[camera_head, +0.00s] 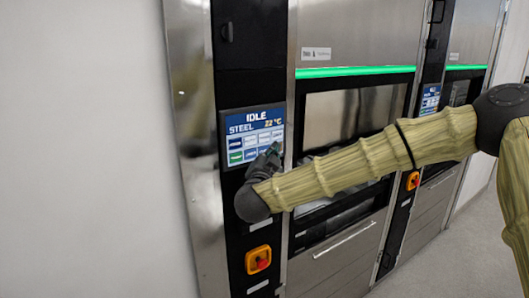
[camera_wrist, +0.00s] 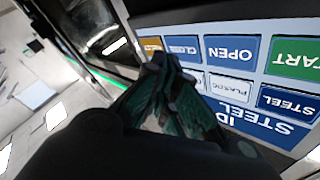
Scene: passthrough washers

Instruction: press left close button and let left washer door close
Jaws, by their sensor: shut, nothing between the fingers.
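The left washer (camera_head: 360,35) has a touch panel (camera_head: 235,118) on its dark column, reading IDLE and STEEL. The wrist view shows this panel upside down, with a blue CLOSE button (camera_wrist: 181,46) beside the blue OPEN button (camera_wrist: 230,54). My gripper (camera_head: 272,153) is shut and empty at the panel's lower right. In the wrist view my gripper's tips (camera_wrist: 160,62) are beside the CLOSE button; whether they touch the panel I cannot tell. The left washer's glass door or opening (camera_head: 350,112) is partly hidden behind my arm, and its exact position is unclear.
A green START button (camera_wrist: 292,58) and an orange button (camera_wrist: 150,44) flank the blue ones. A red and yellow switch (camera_head: 258,260) sits below the panel. A second washer (camera_head: 470,45) stands to the right. A bare wall (camera_head: 90,150) is at left.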

